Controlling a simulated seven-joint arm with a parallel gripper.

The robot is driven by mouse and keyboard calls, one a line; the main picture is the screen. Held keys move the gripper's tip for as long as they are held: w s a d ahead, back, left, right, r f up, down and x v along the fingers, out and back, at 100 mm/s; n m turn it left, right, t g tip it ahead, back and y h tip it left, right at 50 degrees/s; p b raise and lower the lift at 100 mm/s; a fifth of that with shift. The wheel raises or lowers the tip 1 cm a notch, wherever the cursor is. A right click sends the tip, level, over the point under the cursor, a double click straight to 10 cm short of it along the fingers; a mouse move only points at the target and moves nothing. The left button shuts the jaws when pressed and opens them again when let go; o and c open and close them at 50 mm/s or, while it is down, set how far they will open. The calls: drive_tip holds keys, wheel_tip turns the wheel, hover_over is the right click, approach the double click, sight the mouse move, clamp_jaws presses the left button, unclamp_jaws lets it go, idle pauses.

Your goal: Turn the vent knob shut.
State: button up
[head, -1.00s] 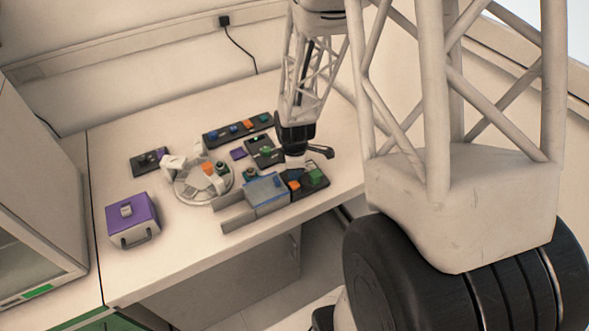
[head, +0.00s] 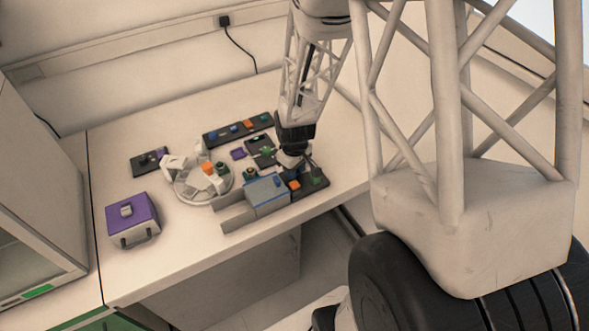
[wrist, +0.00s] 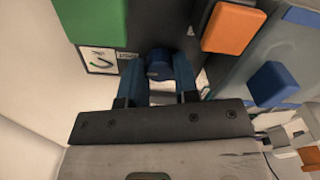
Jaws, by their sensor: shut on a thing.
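In the wrist view the two blue fingers of my gripper (wrist: 158,88) stand on either side of a small round dark-blue knob (wrist: 159,64). They are shut on it. A white label with a curved arrow (wrist: 98,60) sits on the dark panel left of the knob; I take this knob to be the vent knob. In the head view my gripper (head: 308,160) points down at the dark control panel by the front right of the table, and it hides the knob there. The knob's turn angle cannot be read.
Close to the fingers are a green block (wrist: 97,18), an orange block (wrist: 233,27) and a blue block (wrist: 272,84). A grey-blue holder (head: 266,193) and a round white stage (head: 190,190) stand left of my gripper. A purple-topped box (head: 132,220) is farther left.

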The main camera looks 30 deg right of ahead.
drive_tip(key=shift+m, duration=0.3)
drive_tip(key=o, duration=0.9)
drive_tip(key=shift+r, duration=0.15)
drive_tip(key=shift+r, duration=3.75)
